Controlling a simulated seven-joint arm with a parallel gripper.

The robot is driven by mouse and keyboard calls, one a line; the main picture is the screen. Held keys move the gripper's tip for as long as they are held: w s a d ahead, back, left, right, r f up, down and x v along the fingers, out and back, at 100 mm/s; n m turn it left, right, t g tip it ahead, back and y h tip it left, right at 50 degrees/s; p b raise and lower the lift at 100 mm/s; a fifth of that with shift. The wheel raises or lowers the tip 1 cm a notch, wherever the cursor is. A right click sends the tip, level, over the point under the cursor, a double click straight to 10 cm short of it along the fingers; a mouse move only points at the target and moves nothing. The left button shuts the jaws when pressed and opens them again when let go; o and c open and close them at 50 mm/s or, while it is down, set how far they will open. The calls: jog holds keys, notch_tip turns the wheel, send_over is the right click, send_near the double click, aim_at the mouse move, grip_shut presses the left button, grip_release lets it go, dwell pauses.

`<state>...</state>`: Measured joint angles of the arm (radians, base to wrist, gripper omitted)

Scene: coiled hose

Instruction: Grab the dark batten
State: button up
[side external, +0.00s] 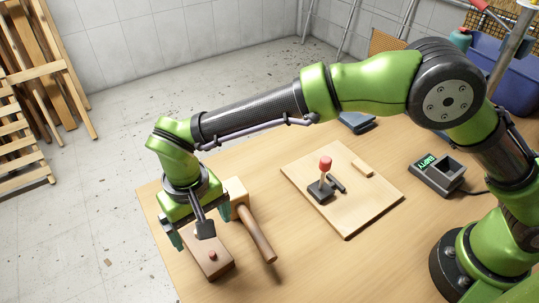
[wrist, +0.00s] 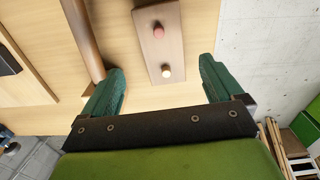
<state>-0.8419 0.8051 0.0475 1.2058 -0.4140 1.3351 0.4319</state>
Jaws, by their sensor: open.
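The dark batten (side external: 220,268) is a brown wooden strip, darker than the table, lying near the table's left end. In the wrist view the batten (wrist: 153,48) carries a red-topped peg (wrist: 158,30) and a cream peg (wrist: 166,71). My gripper (side external: 203,233) is above the batten in the side view, hiding its far part. In the wrist view my gripper's green fingers (wrist: 161,70) are open and empty, one to each side of the batten's near end, with gaps on both sides. I cannot tell the exact height between fingertips and batten.
A mallet (side external: 257,234) lies just right of the batten; its handle also shows near the left finger in the wrist view (wrist: 85,42). A pale board (side external: 375,203) carries a red-knobbed stick (side external: 325,170) and a small dark bar (side external: 337,184). A grey box (side external: 440,178) stands farther right.

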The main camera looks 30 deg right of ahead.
aim_at(204, 244)
jog(key=shift+w+a+f, duration=0.1)
jog(key=shift+w+f, duration=0.05)
jog(key=shift+f, duration=1.4)
jog(key=shift+w+a+f, duration=0.1)
jog(key=shift+f, duration=1.45)
jog(key=shift+c, duration=0.2)
jog(key=c, duration=1.2)
